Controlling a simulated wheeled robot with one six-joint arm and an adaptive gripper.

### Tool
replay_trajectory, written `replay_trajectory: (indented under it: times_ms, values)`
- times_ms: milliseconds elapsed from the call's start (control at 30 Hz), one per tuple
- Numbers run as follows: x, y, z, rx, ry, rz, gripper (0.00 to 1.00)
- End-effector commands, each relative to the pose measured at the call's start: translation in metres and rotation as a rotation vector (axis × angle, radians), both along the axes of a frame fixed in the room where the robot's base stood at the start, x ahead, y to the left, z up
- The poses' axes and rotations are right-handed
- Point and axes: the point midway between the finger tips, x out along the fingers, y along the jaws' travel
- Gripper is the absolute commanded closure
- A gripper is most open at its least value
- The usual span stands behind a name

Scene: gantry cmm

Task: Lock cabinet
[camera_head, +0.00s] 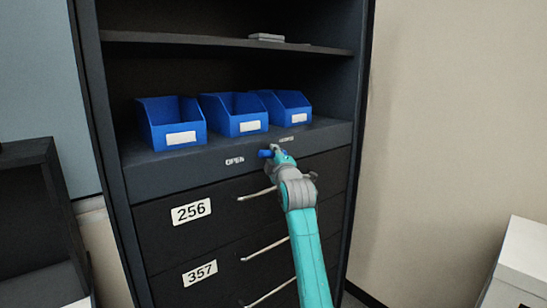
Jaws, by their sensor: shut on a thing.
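The dark cabinet (145,181) stands in front of me, with an open upper part and several drawers below. A small blue handle (264,154) sits on the strip above the drawers. My gripper (275,151) is at this handle and shut on it, coming from the lower right. The gripper hides part of the handle and its mount. A white label reading OPEN (235,160) is left of the handle. A second small label (286,139) is above and to the right, too small to read surely.
Three blue bins (180,138) stand on the ledge above the handle. Metal drawer pulls (257,194) stick out below, close to my arm. A dark open unit (35,220) is at left and a white box (525,255) at lower right. A bare wall is at right.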

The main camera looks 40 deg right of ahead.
Motion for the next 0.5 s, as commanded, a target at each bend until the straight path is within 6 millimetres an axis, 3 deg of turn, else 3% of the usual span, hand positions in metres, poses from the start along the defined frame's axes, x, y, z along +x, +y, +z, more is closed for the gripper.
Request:
replay_trajectory:
  times_ms: [500]
  values:
    - [0.0,-0.007,0.016,0.485,0.015,0.0,1.0]
